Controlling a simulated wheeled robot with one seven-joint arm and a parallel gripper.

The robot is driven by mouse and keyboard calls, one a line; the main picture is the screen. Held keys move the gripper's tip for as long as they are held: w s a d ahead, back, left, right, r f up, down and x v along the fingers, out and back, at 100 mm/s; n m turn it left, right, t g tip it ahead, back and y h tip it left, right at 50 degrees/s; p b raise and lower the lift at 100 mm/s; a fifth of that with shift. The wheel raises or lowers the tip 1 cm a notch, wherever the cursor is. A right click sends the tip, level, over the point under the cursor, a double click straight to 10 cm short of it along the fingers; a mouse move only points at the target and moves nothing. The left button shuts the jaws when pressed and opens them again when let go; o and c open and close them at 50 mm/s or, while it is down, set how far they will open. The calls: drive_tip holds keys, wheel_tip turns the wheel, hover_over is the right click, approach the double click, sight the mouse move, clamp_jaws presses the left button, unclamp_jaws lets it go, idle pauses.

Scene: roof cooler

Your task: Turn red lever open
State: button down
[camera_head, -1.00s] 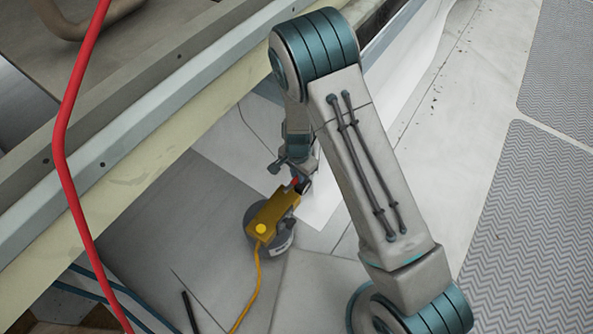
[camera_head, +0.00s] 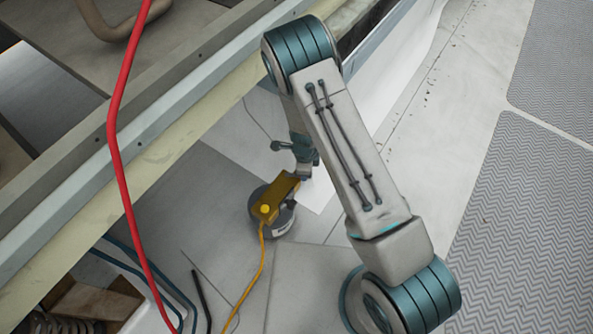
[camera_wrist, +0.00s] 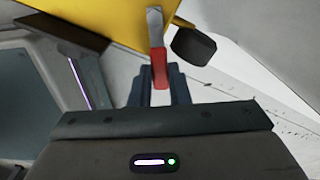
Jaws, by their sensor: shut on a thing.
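The red lever (camera_wrist: 159,69) shows in the wrist view as a red grip on a grey metal arm, standing out from the yellow box (camera_wrist: 90,15). My gripper (camera_wrist: 160,88) is shut on the lever's red part, one dark finger on each side. In the head view the yellow box (camera_head: 274,199) sits on a round grey base on the floor. My gripper (camera_head: 303,176) is at the box's upper right end there, and the red of the lever is hidden in that view.
A yellow cable (camera_head: 257,275) runs from the box toward the front. A red hose (camera_head: 121,170) hangs across the left. A long metal rail (camera_head: 120,155) crosses the upper left. Patterned grey plates (camera_head: 530,220) lie at the right.

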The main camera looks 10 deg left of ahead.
drive_tip(key=shift+s+a+m+p, duration=0.1)
drive_tip(key=shift+s+m+p, duration=0.4)
drive_tip(key=shift+m, duration=0.5)
drive_tip(key=shift+s+a+m+p, duration=0.15)
drive_tip(key=shift+s+m+p, duration=0.4)
drive_tip(key=shift+m, duration=0.45)
drive_tip(key=shift+s+a+m+p, duration=0.1)
drive_tip(key=shift+s+m+p, duration=0.25)
drive_tip(key=shift+m+p, duration=0.45)
drive_tip(key=shift+m, duration=0.3)
drive_tip(key=c, duration=1.4)
unclamp_jaws()
drive_tip(key=shift+o, duration=0.2)
wheel_tip(320, 180, up, 14)
drive_tip(key=p, duration=0.4)
drive_tip(key=shift+p, duration=0.3)
drive_tip(key=shift+f, duration=0.1)
